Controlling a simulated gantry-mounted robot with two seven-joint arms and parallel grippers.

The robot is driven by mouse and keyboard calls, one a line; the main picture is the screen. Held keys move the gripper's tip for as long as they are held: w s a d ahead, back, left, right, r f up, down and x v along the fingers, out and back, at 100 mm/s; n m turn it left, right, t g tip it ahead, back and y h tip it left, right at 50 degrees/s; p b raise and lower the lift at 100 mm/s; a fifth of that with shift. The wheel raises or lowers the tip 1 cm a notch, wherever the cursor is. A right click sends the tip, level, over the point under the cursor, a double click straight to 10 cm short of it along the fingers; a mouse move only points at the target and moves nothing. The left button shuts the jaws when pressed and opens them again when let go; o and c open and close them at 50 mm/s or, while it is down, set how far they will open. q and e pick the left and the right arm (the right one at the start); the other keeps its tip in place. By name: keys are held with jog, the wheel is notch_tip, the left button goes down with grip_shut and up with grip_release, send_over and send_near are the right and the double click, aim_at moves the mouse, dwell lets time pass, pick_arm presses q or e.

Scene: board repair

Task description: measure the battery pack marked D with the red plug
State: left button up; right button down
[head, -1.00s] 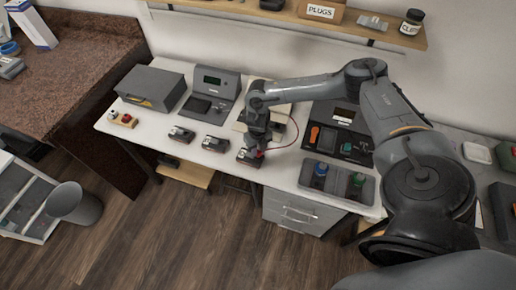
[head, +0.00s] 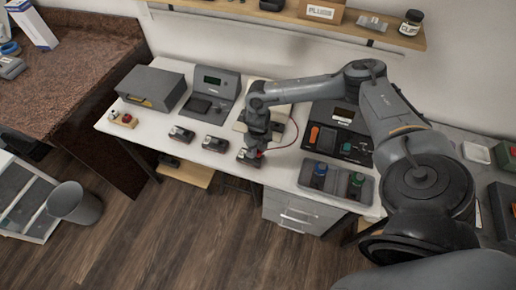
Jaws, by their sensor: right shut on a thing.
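My right gripper (head: 257,148) points down at the front edge of the white table. It is shut on the red plug (head: 261,154), of which only a little red shows beside the fingers. A red cable (head: 294,126) loops from there to the right and back. Under the gripper lies a dark battery pack (head: 248,158), and the plug is at or just over it; contact cannot be told. Two more battery packs lie to its left, one in the middle (head: 215,144) and one further left (head: 181,134). Their letters are too small to read. My left gripper is not in view.
A grey meter with a green display (head: 212,90) and a grey box (head: 152,88) stand at the back left. A black case (head: 340,128) and a tray with blue and green knobs (head: 338,180) are at the right. A small block with red and white knobs (head: 122,119) sits far left.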

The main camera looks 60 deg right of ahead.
jog(key=shift+f, duration=0.35)
dwell(0.5)
jog(key=shift+f, duration=0.15)
dwell(0.7)
dwell(0.5)
jog(key=shift+f+b, duration=0.35)
jog(key=shift+f, duration=0.15)
dwell(0.4)
jog(key=c, duration=0.6)
grip_release()
jog(key=shift+r+p, duration=0.35)
